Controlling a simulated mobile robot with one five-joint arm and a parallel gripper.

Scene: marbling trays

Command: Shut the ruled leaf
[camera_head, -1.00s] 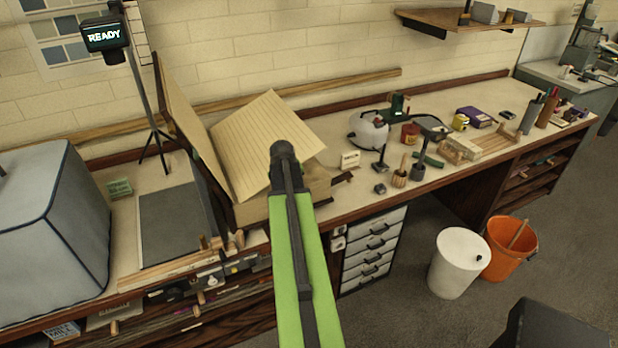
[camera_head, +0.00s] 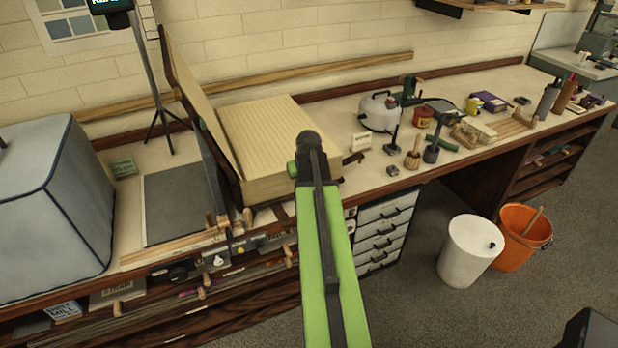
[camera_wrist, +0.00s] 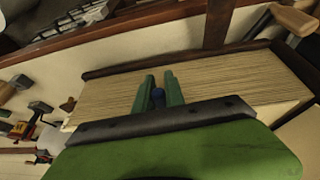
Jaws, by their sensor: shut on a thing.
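The big book lies open on the bench, and its ruled leaf (camera_head: 265,130) lies nearly flat on the page block (camera_head: 250,190). The leaf is cream with thin lines. The book's cover (camera_head: 185,75) stands tilted up on the left. My gripper (camera_head: 293,169) is at the right front edge of the book, mostly hidden behind my arm. In the wrist view my green fingers (camera_wrist: 158,96) are closed on a small dark blue piece (camera_wrist: 158,97), in front of the striped page edges (camera_wrist: 220,85). Whether the blue piece is fixed to the leaf cannot be told.
A dark mat (camera_head: 178,205) and a grey padded box (camera_head: 50,205) are left of the book. A kettle (camera_head: 380,112), a small card (camera_head: 361,141) and several tools stand to its right. A white bin (camera_head: 468,250) and orange bucket (camera_head: 524,238) are on the floor.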

